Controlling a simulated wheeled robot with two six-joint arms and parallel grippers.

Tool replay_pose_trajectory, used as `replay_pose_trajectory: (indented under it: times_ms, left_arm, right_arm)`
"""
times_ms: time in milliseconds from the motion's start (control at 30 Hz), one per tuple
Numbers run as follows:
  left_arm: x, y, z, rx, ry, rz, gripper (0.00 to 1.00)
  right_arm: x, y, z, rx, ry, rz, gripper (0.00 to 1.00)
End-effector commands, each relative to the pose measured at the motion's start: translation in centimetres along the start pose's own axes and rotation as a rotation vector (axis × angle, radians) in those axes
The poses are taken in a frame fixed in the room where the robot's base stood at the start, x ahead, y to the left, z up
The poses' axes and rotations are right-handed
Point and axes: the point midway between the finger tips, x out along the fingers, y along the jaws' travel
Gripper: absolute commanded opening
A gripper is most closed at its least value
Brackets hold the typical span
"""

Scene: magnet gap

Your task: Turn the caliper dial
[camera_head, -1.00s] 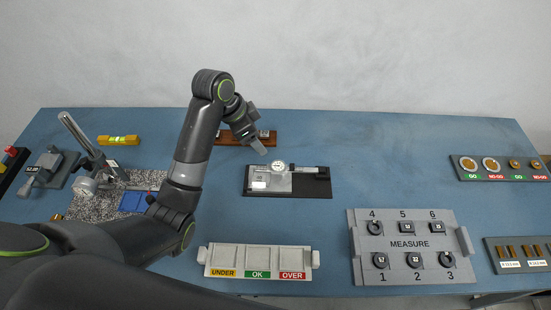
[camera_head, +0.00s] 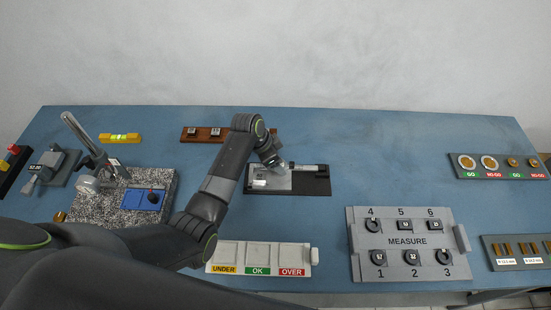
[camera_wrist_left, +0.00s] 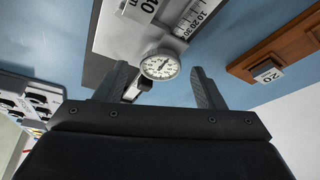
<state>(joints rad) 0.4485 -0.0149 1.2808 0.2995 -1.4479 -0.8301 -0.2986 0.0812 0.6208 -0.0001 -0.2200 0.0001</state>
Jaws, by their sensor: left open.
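The caliper (camera_head: 295,180) lies on a dark board (camera_head: 318,188) in the middle of the table in the head view. Its round white dial (camera_wrist_left: 160,66) shows in the left wrist view, between the two fingers of my left gripper (camera_wrist_left: 165,82). My left gripper is open, with a finger on either side of the dial; I cannot tell whether they touch it. In the head view my left gripper (camera_head: 275,164) is over the caliper and hides the dial. My right gripper is not in view.
A wooden block stand (camera_head: 203,134) is behind my arm. A sorting tray (camera_head: 257,257) and a grey MEASURE tray (camera_head: 407,241) are in front. A granite plate with a dial stand (camera_head: 172,184) is at left. Ring gauges (camera_head: 467,163) are at right.

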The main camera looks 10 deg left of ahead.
Motion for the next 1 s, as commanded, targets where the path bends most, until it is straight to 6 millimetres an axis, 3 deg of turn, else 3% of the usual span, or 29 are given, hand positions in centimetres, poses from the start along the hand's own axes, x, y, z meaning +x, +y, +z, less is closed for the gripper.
replay_pose_trajectory:
  times_ms: [267,600,1000]
  left_arm:
    - [0.09,-0.01,-0.01,0.000,0.000,0.000,0.63]
    - [0.07,-0.01,0.01,0.000,0.000,0.000,0.18]
    - [0.05,-0.17,0.04,0.071,-0.001,0.029,0.18]
  right_arm:
    - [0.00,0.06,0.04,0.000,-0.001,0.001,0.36]
    - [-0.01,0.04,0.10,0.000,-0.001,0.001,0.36]
    - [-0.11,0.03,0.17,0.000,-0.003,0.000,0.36]
